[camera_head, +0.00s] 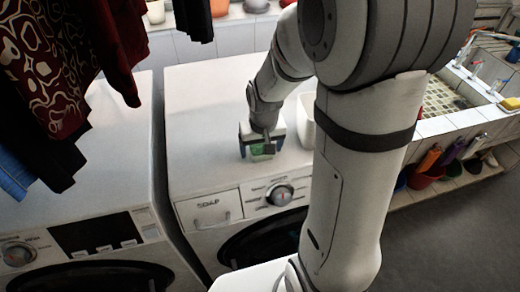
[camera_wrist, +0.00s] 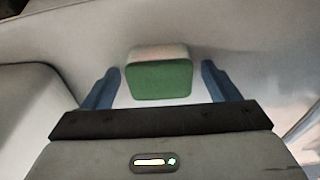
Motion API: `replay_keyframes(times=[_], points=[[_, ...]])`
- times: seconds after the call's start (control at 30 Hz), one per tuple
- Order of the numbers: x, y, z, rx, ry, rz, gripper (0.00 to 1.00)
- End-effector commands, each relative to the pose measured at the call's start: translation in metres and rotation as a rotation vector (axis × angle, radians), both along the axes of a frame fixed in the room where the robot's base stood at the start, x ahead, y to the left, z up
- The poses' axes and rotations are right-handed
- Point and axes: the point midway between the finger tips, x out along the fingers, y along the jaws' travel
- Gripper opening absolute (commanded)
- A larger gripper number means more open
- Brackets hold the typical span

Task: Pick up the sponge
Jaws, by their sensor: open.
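A small block-shaped sponge (camera_wrist: 159,80), green with a paler top, sits on the white surface ahead of my gripper (camera_wrist: 161,72). In the wrist view the two blue fingers stand apart, one on each side of the sponge, with a gap to each. In the head view my gripper (camera_head: 258,145) is low over the top of the right washing machine, and a bit of the green sponge (camera_head: 258,150) shows there, partly hidden by the gripper. How far the fingers reach along the sponge is hard to tell.
The white washing machine (camera_head: 190,150) has free room left of my gripper. A white container (camera_head: 306,122) stands close to its right. Dark clothes (camera_head: 60,60) hang at the left. A yellow block (camera_head: 510,103) lies on the tiled sink's edge (camera_head: 450,122).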

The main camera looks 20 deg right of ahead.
Motion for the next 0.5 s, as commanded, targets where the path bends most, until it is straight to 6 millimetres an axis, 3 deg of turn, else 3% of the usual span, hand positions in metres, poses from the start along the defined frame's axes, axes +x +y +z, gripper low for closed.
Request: replay_keyframes(times=[0.17, 0.5], points=[[-0.0001, 0.0003, 0.0, 0.0, 0.0, 0.001, 0.81], [-0.0002, 0.0007, 0.0002, 0.0, 0.0, 0.002, 0.53]])
